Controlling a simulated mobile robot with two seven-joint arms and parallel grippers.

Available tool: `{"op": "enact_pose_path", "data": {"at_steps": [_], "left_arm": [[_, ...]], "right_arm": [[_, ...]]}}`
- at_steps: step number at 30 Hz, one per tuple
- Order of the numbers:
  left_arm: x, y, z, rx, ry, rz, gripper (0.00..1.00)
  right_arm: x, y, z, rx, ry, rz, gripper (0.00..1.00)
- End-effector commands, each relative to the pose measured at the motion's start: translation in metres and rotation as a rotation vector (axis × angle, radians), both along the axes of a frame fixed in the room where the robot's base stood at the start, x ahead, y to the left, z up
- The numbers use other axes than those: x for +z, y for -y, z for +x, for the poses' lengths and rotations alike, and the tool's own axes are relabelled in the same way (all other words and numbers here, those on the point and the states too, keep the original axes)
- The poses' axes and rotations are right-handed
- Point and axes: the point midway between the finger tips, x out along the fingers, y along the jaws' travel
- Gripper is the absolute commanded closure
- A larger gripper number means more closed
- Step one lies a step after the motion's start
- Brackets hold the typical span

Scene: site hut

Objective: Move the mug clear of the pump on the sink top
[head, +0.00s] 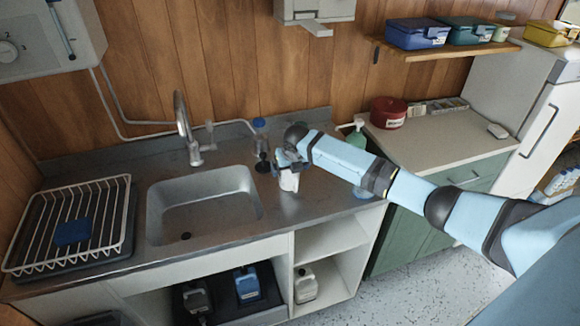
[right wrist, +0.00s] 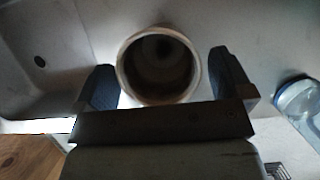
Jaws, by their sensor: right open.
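A white mug (head: 289,181) stands on the steel sink top (head: 225,232), right of the basin. My right gripper (head: 287,163) is over it, pointing down. In the right wrist view the mug (right wrist: 160,65) shows from above, its round mouth between the two fingers of the open gripper (right wrist: 163,85); a gap shows beside each finger. A green bottle with a pale pump head (head: 357,136) stands behind my right arm, its lower part hidden by the arm. My left gripper is in neither view.
A clear blue-capped bottle (head: 260,135) stands behind the mug, near a small dark item (head: 262,166). A clear bluish object (head: 363,192) shows below my right arm. The basin (head: 205,203) and wire dish rack (head: 70,225) lie left.

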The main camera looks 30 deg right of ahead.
Motion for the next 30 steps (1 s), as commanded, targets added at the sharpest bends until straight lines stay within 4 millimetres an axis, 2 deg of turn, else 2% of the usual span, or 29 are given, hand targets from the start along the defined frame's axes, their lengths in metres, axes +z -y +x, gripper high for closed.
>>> {"op": "enact_pose_path", "data": {"at_steps": [5,15,22,26,29,30], "left_arm": [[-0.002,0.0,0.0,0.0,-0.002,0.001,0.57],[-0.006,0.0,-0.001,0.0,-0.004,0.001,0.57],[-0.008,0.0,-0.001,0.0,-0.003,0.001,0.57],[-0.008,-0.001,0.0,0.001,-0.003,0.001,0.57],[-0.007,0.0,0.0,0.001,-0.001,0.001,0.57],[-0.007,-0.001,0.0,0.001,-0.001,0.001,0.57]], "right_arm": [[0.013,0.0,-0.003,0.0,0.003,-0.001,0.02],[0.078,-0.007,-0.029,0.001,0.004,-0.001,0.02],[0.108,-0.01,-0.041,0.0,0.002,0.0,0.02],[0.104,-0.018,-0.047,-0.021,0.006,0.022,0.02],[0.075,-0.041,-0.058,-0.102,0.034,0.107,0.02],[0.058,-0.055,-0.065,-0.158,0.049,0.163,0.02]]}}
